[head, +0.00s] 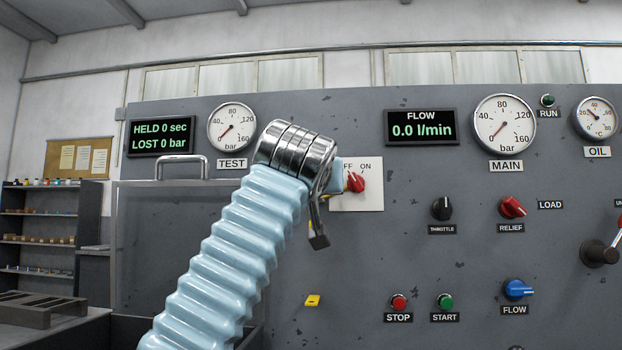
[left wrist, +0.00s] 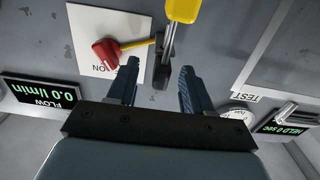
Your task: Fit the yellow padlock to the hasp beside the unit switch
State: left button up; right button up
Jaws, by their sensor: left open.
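The yellow padlock (left wrist: 183,10) shows at the top edge of the left wrist view, its body partly cut off. Its grey shackle (left wrist: 168,42) reaches down to a dark hasp piece (left wrist: 162,76); I cannot tell whether it is threaded through. The red unit switch (left wrist: 105,52) sits on a white plate beside it, and in the head view the switch (head: 355,182) shows just right of my wrist. My left gripper (left wrist: 160,66) is open and empty, its fingers either side of the dark hasp piece. In the head view my wrist hides the fingers and most of the hasp.
The grey panel carries a TEST gauge (head: 232,126), a FLOW display (head: 421,126), a THROTTLE knob (head: 442,208) and STOP and START buttons. A metal handle (head: 181,166) is left of my wrist. A small yellow tag (head: 312,300) is low on the panel.

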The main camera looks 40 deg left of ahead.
pick_arm(q)
jog(key=b+v, duration=0.2)
jog(key=v, duration=1.1)
jog(key=shift+s+d, duration=0.2)
jog(key=shift+s, duration=0.15)
pick_arm(e)
jog(key=shift+w+d+f, duration=0.15)
jog(key=shift+d+f, duration=0.1)
jog(key=shift+f, duration=0.25)
jog(key=shift+w+d+f, duration=0.1)
jog(key=shift+d+f, duration=0.15)
jog(key=shift+f, duration=0.2)
jog(key=shift+s+d, duration=0.1)
